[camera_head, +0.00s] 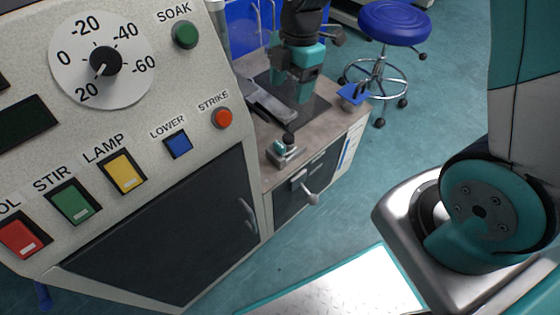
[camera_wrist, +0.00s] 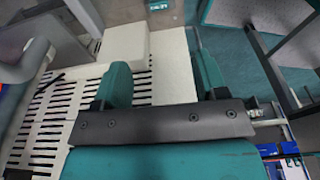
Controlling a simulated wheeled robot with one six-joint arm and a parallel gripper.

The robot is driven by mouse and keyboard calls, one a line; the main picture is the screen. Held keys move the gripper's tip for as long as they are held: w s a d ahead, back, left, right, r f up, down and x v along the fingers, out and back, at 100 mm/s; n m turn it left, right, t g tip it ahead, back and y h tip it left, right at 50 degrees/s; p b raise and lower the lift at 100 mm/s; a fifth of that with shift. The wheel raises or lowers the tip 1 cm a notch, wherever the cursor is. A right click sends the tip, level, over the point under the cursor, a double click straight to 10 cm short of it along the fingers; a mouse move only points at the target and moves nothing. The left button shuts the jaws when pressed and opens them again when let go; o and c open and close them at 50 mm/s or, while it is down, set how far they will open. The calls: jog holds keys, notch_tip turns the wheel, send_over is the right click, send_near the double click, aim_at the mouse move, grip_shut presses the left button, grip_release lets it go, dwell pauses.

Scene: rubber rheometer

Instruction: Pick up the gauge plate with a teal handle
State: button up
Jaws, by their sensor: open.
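My gripper (camera_head: 290,86) is over the bench at the top middle of the head view, with its teal fingers pointing down. In the wrist view the two teal fingers of my gripper (camera_wrist: 160,78) stand apart with nothing between them. A small metallic item with a teal part and a black knob (camera_head: 281,152) stands near the bench's front edge, below and apart from my gripper. I cannot tell whether it is the gauge plate. No gauge plate with a teal handle can be made out for certain in either view.
The bench (camera_head: 325,118) carries a dark mat, a grey elongated item (camera_head: 268,102) and a blue piece (camera_head: 353,93) at its right edge. A large control panel (camera_head: 130,150) fills the left. A blue stool (camera_head: 394,22) stands behind. The wrist view shows a slotted pale surface (camera_wrist: 45,115) and a white block (camera_wrist: 125,45).

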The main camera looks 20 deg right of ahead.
jog(key=b, duration=0.4)
send_over(280, 144)
jog(key=d, duration=0.1)
notch_tip(280, 144, down, 12)
jog(key=shift+w+r, duration=0.1)
jog(key=shift+r, duration=0.1)
jog(key=f+b, duration=0.1)
jog(key=f, duration=0.1)
jog(key=f+b, duration=0.1)
jog(key=a+f+b, duration=0.1)
jog(key=f, duration=0.1)
jog(key=shift+f, duration=0.35)
jog(key=shift+r, duration=0.1)
jog(key=c, duration=1.1)
